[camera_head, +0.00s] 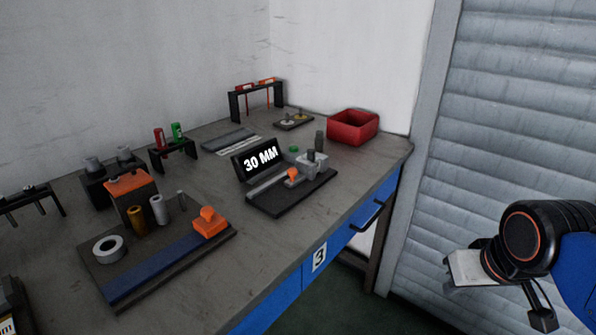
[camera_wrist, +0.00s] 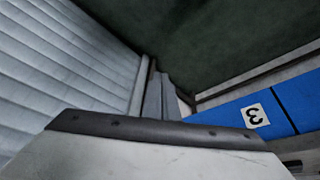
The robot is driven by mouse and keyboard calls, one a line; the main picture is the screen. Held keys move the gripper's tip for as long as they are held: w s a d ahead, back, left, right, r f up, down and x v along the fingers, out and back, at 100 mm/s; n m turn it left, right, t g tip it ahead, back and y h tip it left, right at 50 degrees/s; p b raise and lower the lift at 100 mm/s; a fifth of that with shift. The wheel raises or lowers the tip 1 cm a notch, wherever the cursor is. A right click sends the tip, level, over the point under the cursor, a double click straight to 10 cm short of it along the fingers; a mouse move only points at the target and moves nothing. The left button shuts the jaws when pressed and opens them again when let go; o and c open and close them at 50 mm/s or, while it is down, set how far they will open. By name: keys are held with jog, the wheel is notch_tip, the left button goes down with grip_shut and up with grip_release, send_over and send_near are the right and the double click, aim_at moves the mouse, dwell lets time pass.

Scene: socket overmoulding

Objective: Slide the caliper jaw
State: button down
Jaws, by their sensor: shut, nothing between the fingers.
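The caliper fixture (camera_head: 290,192) is a dark base with a grey rail, standing on the workbench right of centre in the head view. A jaw with an orange knob (camera_head: 292,175) sits on the rail, beside a grey block (camera_head: 312,163). A black display (camera_head: 258,160) behind it reads "30 MM". My gripper (camera_head: 455,292) is at the lower right of the head view, off the bench and well apart from the fixture. It is shut and empty. The wrist view shows the shutter, the floor and the blue bench front, with no caliper in it.
The workbench (camera_head: 225,275) has a blue front marked 3 and a handle (camera_head: 366,216). A red bin (camera_head: 353,126) stands at its far right corner. A board with an orange block (camera_head: 210,222) lies to the left. A grey roller shutter (camera_head: 515,100) is at the right.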

jog(key=c, duration=2)
grip_release()
jog(key=shift+r, duration=0.1)
jog(key=o, duration=0.4)
jog(key=shift+g+y, duration=0.3)
jog(key=shift+g, duration=0.3)
jog(key=w+a+r, duration=0.1)
jog(key=w+r, duration=0.1)
jog(key=r, duration=0.1)
jog(key=w+a+r, duration=0.1)
jog(key=w+r, duration=0.1)
jog(key=r, duration=0.1)
jog(key=w+a+r, duration=0.2)
jog(key=w+r, duration=0.1)
jog(key=r, duration=0.1)
jog(key=shift+w+a, duration=0.1)
jog(key=shift+o, duration=0.2)
notch_tip(320, 180, up, 20)
jog(key=n+g, duration=0.1)
jog(key=g, duration=0.3)
send_over(292, 170)
notch_tip(292, 170, down, 17)
grip_shut()
